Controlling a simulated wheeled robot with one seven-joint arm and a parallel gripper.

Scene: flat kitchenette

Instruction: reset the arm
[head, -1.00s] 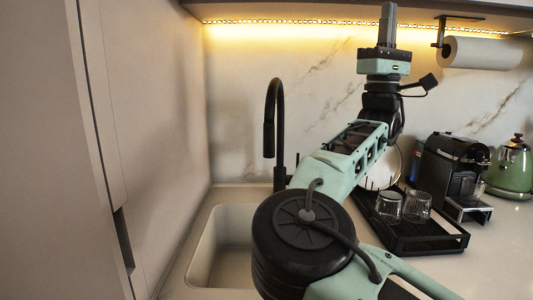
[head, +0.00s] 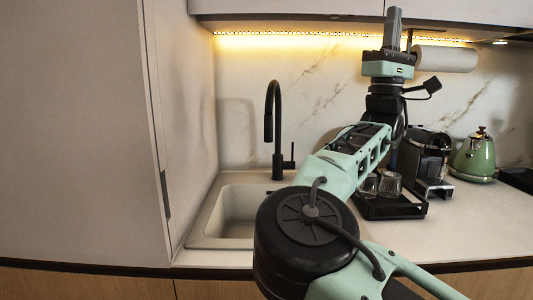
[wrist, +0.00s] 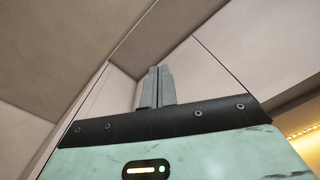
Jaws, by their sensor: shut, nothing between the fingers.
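The fingers point toward the cabinet panels and ceiling. My mint-green and black arm covers part of the counter and the dish rack.
A sink (head: 236,214) with a black faucet (head: 274,125) is at the left. A black dish rack (head: 395,208) with glasses, a coffee machine (head: 432,158) and a green kettle (head: 475,157) stand at the right. A paper towel roll (head: 446,59) hangs above. A tall cabinet (head: 75,130) fills the left.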

